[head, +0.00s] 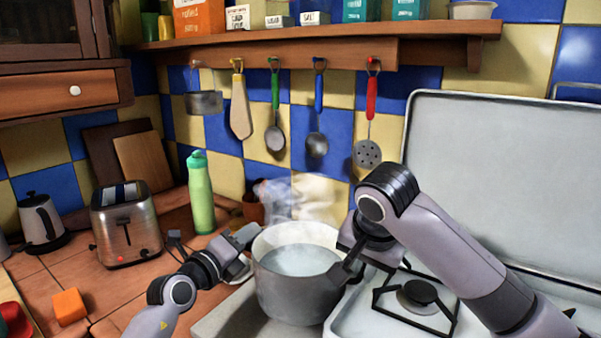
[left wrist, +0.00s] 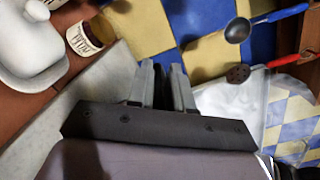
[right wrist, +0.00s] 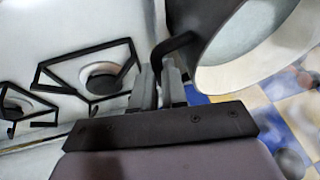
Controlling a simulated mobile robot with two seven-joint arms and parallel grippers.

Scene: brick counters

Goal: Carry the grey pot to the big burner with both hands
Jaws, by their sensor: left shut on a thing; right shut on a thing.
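The grey pot (head: 290,298), with a pale rim and steaming liquid inside, is upright at the left edge of the white stove (head: 345,318). Whether its base touches anything is unclear. My left gripper (head: 246,240) is shut at the pot's left side; its grip is hard to see, and the left wrist view shows its fingers (left wrist: 160,88) close together. My right gripper (head: 347,272) is shut on the pot's right handle, as the right wrist view shows (right wrist: 160,88). A burner with a black grate (head: 418,294) is right of the pot; my right arm hides part of the stove.
The raised stove lid (head: 500,160) stands behind. A green bottle (head: 200,192), a toaster (head: 126,226) and a kettle (head: 40,222) are on the tiled counter at left, with an orange block (head: 69,306). Utensils hang on the wall behind the pot, including a red-handled skimmer (head: 368,153).

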